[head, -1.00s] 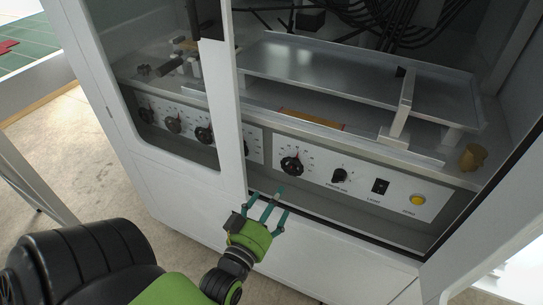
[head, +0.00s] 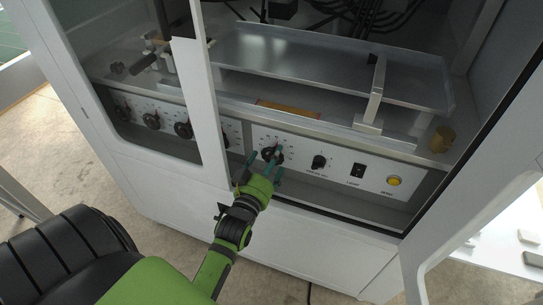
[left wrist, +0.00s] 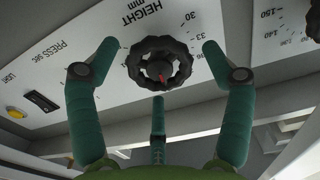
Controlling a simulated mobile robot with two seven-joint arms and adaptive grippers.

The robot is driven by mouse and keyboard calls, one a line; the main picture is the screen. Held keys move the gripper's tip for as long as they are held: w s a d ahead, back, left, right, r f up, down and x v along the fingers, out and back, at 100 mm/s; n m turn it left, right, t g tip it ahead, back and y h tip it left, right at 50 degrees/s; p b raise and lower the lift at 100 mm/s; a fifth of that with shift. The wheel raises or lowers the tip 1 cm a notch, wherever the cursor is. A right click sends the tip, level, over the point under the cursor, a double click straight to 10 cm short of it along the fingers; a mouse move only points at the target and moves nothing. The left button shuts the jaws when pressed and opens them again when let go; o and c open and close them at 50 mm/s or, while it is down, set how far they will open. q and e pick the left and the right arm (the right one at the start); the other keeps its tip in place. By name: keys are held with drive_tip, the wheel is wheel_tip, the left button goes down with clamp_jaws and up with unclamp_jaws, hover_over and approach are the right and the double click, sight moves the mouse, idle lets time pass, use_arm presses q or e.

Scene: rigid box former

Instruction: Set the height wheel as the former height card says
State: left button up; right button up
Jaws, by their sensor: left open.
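The height wheel (head: 272,154) is a black lobed knob on the white control panel in the head view. In the left wrist view the wheel (left wrist: 159,63) sits beside the printed words HEIGHT mm, with a scale showing 30 and 33 and a red mark near its hub. My left gripper (head: 266,161) is green with three teal fingers. It is open in front of the wheel. In the left wrist view the fingers (left wrist: 158,70) stand spread around the wheel, with visible gaps to its rim. I cannot make out a height card. My right gripper is not in view.
Right of the wheel are a smaller black knob (head: 319,162), a black switch (head: 357,171) and a yellow button (head: 394,181). More knobs (head: 183,130) sit left behind the clear door. A metal tray (head: 320,60) lies above the panel. A white door frame (head: 206,100) stands close left of the gripper.

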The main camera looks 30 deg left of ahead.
use_arm(q)
drive_tip(key=shift+w+a, duration=0.2)
drive_tip(key=shift+w, duration=0.5)
